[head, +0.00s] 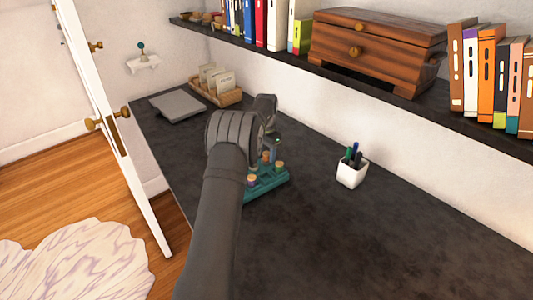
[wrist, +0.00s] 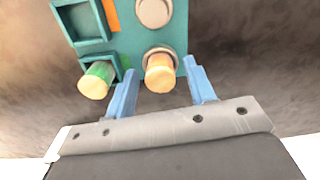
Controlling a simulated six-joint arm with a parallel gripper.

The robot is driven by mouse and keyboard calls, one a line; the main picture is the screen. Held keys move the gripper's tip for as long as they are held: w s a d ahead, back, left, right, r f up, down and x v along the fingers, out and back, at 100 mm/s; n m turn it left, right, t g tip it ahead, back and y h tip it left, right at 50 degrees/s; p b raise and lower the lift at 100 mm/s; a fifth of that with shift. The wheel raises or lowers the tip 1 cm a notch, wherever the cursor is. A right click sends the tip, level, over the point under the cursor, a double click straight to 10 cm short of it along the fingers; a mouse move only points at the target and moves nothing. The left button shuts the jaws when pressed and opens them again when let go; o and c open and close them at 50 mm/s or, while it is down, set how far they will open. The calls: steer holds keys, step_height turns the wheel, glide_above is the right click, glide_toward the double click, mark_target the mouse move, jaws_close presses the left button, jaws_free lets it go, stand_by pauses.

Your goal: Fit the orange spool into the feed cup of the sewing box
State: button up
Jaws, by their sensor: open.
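The teal sewing box (head: 268,187) sits on the dark desk, partly hidden behind my arm. In the wrist view the box (wrist: 120,43) shows square recesses, a round pale disc (wrist: 154,12) and an orange strip (wrist: 111,14). A spool with a tan end (wrist: 160,74) stands at its near edge, with some orange beside its rim; I cannot tell surely whether it is the orange spool. A green spool (wrist: 97,78) is to its left. My gripper (wrist: 163,84) is open, its blue fingers on either side of the tan-ended spool with gaps visible. The feed cup cannot be told apart.
A white pen cup (head: 351,173) stands right of the box. A wooden card tray (head: 229,97) and a grey flat item (head: 177,106) lie at the back left. A shelf above holds books and a wooden chest (head: 375,48). The desk's right front is clear.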

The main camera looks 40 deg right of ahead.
mark_target(266, 153)
step_height(266, 153, up, 12)
steer(key=shift+r, duration=0.15)
stand_by(0.5)
step_height(266, 153, down, 13)
steer(key=shift+r, duration=2.4)
